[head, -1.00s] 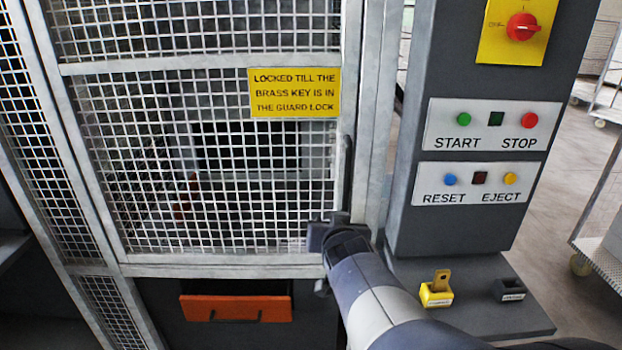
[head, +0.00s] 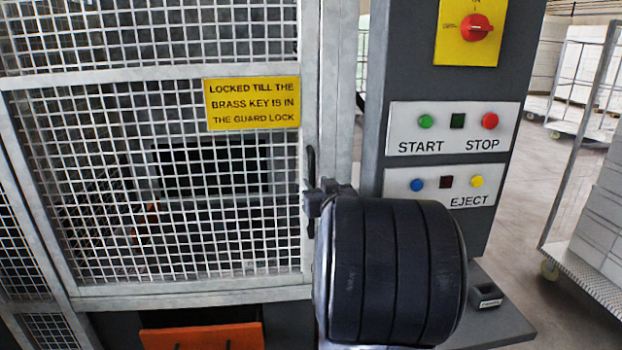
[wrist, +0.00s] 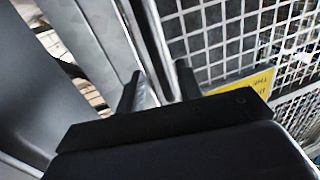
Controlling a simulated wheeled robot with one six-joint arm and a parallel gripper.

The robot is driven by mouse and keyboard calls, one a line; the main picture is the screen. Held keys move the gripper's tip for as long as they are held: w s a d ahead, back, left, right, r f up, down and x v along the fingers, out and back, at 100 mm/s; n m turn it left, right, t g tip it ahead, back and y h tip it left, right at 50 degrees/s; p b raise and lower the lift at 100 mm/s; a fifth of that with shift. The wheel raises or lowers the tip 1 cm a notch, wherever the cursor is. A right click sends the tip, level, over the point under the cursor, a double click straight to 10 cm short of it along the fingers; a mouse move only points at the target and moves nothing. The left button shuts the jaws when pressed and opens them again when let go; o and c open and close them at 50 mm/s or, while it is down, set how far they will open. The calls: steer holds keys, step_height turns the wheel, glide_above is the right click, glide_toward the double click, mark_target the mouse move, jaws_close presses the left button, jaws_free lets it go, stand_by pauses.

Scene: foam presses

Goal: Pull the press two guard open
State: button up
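The press guard (head: 165,72) is a grey steel frame with wire mesh, filling the left of the head view. It looks closed against its post. Its upright dark handle (head: 311,165) is on the right edge of the frame. My gripper (head: 314,199) is at the handle, with my dark arm link close behind it. In the wrist view my gripper's two fingers (wrist: 158,84) stand apart. A dark bar, seemingly the handle (wrist: 152,30), runs down between them, nearer the right finger. I see no clear grip on it.
A yellow sign (head: 252,103) on the guard says it is locked till the brass key is in the guard lock. A control column (head: 395,90) with buttons and a red switch stands right of it. An orange drawer (head: 200,335) is below. A trolley (head: 590,275) stands at right.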

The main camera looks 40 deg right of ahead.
mark_target(313, 180)
steer(key=shift+x, duration=2)
jaws_close()
